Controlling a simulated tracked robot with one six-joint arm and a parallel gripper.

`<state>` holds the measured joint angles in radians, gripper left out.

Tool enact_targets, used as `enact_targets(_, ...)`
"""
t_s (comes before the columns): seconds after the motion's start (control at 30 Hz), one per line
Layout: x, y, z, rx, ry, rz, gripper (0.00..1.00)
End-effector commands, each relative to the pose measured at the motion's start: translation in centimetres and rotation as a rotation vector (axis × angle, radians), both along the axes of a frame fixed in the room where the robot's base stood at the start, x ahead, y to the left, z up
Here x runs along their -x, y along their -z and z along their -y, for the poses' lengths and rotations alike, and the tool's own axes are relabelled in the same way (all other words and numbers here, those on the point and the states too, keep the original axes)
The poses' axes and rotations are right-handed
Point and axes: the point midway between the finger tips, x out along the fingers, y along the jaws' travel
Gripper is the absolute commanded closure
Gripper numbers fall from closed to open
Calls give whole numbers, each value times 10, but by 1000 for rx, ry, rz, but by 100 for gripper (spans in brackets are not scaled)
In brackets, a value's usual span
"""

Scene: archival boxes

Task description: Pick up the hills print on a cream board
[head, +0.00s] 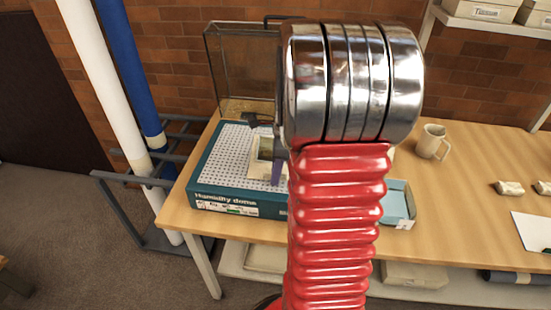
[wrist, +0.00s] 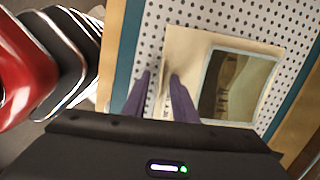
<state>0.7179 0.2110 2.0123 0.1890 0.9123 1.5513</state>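The hills print on a cream board (wrist: 187,48) lies on a white perforated sheet inside the teal Humidity dome tray (head: 205,181). Its dark and tan picture sits to the right on the board in the wrist view. In the head view the print (head: 258,171) is partly hidden behind my gripper and arm. My gripper (wrist: 160,76) is open, its two purple fingers apart with nothing clamped between them. The fingertips are over the board's left edge in the wrist view, one over the perforated sheet and one over the cream margin. I cannot tell whether they touch it.
The clear dome lid (head: 238,60) stands upright behind the tray. A light blue open box (head: 397,205) is to the right, partly behind my arm. A mug (head: 432,142), small wrapped pieces (head: 510,188) and a white sheet (head: 533,231) lie farther right on the wooden table (head: 465,180).

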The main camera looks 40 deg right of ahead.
Motion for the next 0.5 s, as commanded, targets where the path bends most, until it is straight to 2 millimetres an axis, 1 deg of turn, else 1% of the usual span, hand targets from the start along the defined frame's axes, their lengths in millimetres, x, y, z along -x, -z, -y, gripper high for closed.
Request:
enact_targets(0.27, 0, 0, 0, 0, 0, 0, 75)
enact_targets(0.5, 0, 0, 0, 0, 0, 0, 91)
